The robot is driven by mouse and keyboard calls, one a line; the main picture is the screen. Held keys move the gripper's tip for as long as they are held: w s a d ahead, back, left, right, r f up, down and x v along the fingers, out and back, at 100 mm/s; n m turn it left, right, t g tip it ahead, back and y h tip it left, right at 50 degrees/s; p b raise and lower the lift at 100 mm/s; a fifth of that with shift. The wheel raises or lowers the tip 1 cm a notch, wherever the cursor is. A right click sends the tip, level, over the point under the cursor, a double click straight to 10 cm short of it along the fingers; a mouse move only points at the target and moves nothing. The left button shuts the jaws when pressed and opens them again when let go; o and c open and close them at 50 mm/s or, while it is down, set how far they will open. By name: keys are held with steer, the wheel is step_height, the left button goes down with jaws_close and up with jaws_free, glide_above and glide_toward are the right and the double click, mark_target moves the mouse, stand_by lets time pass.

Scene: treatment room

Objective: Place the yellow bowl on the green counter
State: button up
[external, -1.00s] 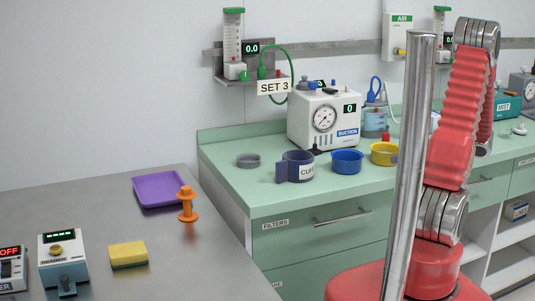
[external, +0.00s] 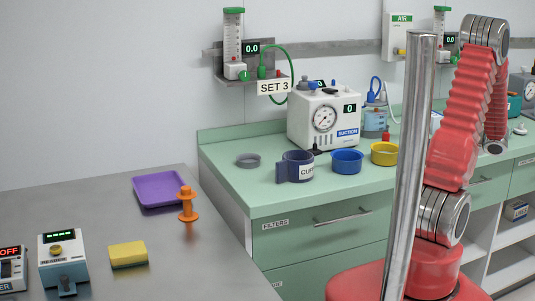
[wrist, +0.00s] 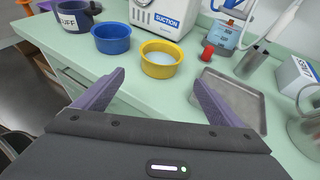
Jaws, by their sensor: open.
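The yellow bowl (external: 384,153) stands upright on the green counter (external: 236,184), right of a blue bowl. In the wrist view the yellow bowl (wrist: 161,60) has something pale inside it. My gripper (wrist: 153,84) is open and empty in the wrist view. Its two purple fingers point toward the bowl, which lies beyond the fingertips, about midway between them, apart from both. The green counter (wrist: 125,69) also shows under the bowl in that view. In the external view my gripper is hidden behind my arm.
The blue bowl (wrist: 111,38) and a dark cuff cup (wrist: 76,17) stand left of the yellow bowl. The suction machine (wrist: 160,14) is behind it. A red-capped item (wrist: 207,52) and a metal tray (wrist: 232,100) lie to the right. Bare counter lies in front.

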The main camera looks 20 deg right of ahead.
steer(key=s+a+r+n+g+y, duration=0.1)
steer(key=s+a+r+n+g, duration=0.2)
steer(key=a+n, duration=0.6)
steer(key=a+r+n+g, duration=0.3)
steer(key=a+n+g, duration=0.15)
steer(key=a, duration=0.85)
steer(key=s+a+r+n+h, duration=0.6)
steer(key=s+a+n, duration=0.3)
steer(key=n, duration=0.8)
steer(key=shift+s+a+r+t+h, duration=0.3)
steer(key=shift+s+r+t, duration=0.2)
steer(key=shift+s, duration=0.65)
